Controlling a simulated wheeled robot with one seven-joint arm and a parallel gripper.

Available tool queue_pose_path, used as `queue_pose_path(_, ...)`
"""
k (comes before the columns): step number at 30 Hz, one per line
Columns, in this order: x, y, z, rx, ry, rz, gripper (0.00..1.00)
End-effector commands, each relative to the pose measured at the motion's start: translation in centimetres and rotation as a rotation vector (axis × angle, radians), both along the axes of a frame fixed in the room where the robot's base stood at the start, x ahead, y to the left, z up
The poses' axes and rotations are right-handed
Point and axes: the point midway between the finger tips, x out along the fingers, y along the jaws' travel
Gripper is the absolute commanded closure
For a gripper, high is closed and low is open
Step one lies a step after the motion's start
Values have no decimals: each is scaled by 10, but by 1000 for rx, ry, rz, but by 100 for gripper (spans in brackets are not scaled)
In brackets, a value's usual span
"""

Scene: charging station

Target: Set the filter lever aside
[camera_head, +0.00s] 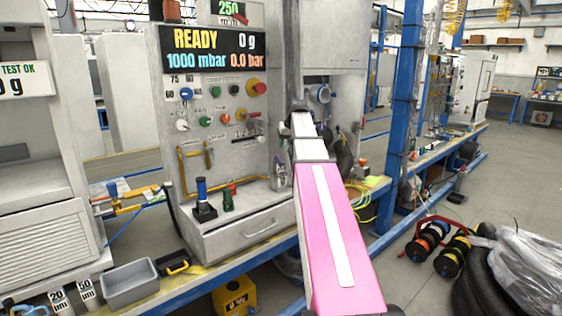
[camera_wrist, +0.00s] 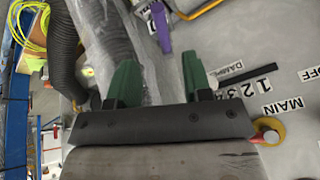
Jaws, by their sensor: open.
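A purple lever-like piece (camera_wrist: 162,28) shows at the top of the wrist view, beside a pale, wrinkled, see-through tube (camera_wrist: 112,40). I take it for the filter lever, but cannot be sure. My gripper (camera_wrist: 159,75) has two green fingers set apart, with nothing clearly held between them. The purple piece lies beyond the fingertips, apart from them. My pink arm reaches toward the test panel and hides much of that area; the fingers cannot be made out there.
The grey test cabinet (camera_head: 218,130) carries knobs, switches and a yellow handle. A dark ribbed hose (camera_wrist: 65,52) is left of my fingers. A red and yellow knob (camera_wrist: 268,133) is close on the right. A grey bin (camera_head: 130,284) stands empty on the bench at lower left.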

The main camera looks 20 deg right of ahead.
Motion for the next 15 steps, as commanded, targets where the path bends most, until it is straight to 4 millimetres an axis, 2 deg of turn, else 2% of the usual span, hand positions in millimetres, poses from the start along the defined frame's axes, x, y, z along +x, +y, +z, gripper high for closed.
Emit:
queue_pose_path(9,22,7,-51,0,2,1,55)
queue_pose_path(15,32,9,-75,0,1,0,55)
